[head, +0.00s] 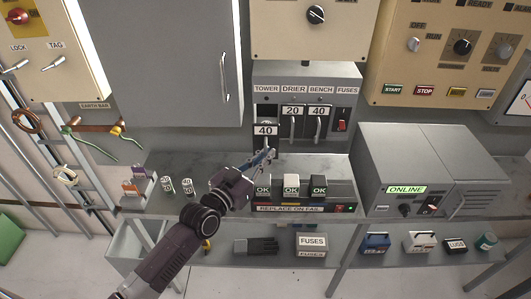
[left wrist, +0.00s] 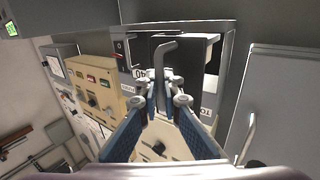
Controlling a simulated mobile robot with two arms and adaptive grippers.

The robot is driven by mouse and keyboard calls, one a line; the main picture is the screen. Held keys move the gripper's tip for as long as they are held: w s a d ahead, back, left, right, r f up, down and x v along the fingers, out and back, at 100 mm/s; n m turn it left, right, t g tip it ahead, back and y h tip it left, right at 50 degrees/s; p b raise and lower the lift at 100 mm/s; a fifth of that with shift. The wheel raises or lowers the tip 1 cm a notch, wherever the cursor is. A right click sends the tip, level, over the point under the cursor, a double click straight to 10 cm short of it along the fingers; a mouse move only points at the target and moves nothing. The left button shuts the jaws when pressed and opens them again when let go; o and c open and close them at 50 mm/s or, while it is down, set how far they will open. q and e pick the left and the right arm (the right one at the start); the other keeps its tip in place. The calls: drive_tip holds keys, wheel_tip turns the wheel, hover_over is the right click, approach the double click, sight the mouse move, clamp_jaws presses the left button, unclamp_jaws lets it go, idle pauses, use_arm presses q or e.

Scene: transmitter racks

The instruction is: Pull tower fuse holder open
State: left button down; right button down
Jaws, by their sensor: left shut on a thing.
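The tower fuse holder (head: 265,131), marked 40, is at the left of the grey fuse box. Its face sits lower and further forward than the drier holder (head: 292,111) and bench holder (head: 319,111), so it looks tilted out. My left gripper (head: 266,156) is just below its label, with its fingertips at the handle. In the left wrist view the blue fingers of my left gripper (left wrist: 165,88) close on the grey bent handle (left wrist: 166,50). The fingers and glare hide the exact contact. My right gripper is not in view.
A grey shelf (head: 215,168) lies below the fuse box. It holds a fuse tester (head: 300,208) with several OK-marked blocks, loose fuses (head: 187,185) and a grey ONLINE unit (head: 400,160). A tall grey cabinet door (head: 165,60) stands left of the fuse box.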

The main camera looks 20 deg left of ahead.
use_arm(q)
drive_tip(key=c, duration=2.4)
unclamp_jaws()
drive_tip(key=shift+s, duration=0.1)
drive_tip(key=v, duration=1.2)
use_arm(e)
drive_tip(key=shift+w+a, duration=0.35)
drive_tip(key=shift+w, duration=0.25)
